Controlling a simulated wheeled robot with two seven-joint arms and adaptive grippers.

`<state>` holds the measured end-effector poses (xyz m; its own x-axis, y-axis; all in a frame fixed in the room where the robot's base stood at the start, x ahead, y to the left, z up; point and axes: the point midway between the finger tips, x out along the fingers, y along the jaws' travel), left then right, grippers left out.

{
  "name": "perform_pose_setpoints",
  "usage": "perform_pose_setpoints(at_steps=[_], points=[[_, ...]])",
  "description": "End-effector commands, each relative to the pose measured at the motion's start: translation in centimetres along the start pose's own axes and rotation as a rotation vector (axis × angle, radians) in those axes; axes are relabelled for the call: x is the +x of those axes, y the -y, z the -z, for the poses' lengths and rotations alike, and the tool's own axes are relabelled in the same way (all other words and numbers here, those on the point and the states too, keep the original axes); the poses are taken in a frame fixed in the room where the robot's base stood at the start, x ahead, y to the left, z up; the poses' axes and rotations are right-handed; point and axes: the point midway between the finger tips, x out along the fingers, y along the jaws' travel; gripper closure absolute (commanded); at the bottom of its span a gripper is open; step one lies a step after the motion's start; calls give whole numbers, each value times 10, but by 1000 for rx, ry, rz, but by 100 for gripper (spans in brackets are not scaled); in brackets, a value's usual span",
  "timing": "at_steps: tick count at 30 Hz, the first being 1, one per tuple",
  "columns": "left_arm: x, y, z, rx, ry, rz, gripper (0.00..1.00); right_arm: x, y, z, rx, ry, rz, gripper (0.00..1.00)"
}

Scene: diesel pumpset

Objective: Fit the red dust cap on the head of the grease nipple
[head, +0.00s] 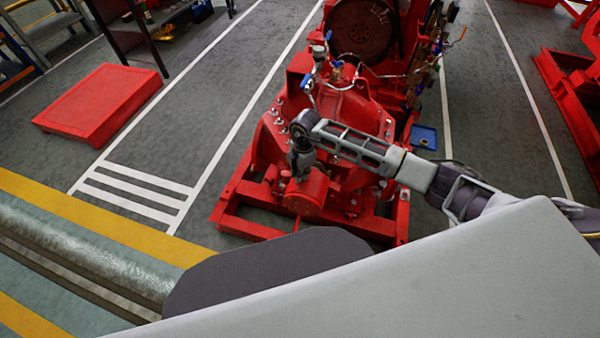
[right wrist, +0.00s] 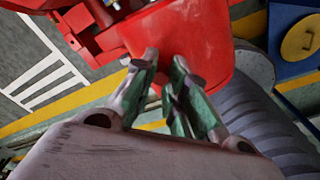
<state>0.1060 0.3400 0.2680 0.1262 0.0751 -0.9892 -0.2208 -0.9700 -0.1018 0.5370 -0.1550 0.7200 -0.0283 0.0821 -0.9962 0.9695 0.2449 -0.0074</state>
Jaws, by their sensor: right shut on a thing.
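My right gripper (head: 301,172) reaches in from the right and points down over the front of the red pumpset (head: 345,110). In the right wrist view its two fingertips (right wrist: 165,60) are close together in front of a smooth red housing (right wrist: 190,40). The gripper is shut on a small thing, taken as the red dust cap. The cap cannot be told apart from the red metal behind it. The grease nipple cannot be made out for sure in either view. Whether the cap touches anything is hidden. My left gripper is not in view.
The pumpset's red base frame (head: 235,215) surrounds the work spot. Blue-handled valves and thin pipes (head: 318,75) rise behind the gripper. A low red platform (head: 100,103) lies on the floor at left, and a blue tray (head: 423,137) at right. The marked floor between is clear.

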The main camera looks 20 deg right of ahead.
Motion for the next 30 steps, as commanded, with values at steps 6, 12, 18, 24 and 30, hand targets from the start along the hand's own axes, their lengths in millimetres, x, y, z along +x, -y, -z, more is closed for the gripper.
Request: perform_pose_setpoints(at_steps=[6,12,18,24,30], points=[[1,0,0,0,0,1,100,2,0,0,0,0,1,92],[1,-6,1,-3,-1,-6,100,2,0,0,0,0,1,66],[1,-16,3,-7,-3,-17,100,2,0,0,0,0,0,61],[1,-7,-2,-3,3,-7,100,1,0,0,0,0,0,61],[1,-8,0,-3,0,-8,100,-8,-1,0,0,0,-2,61]])
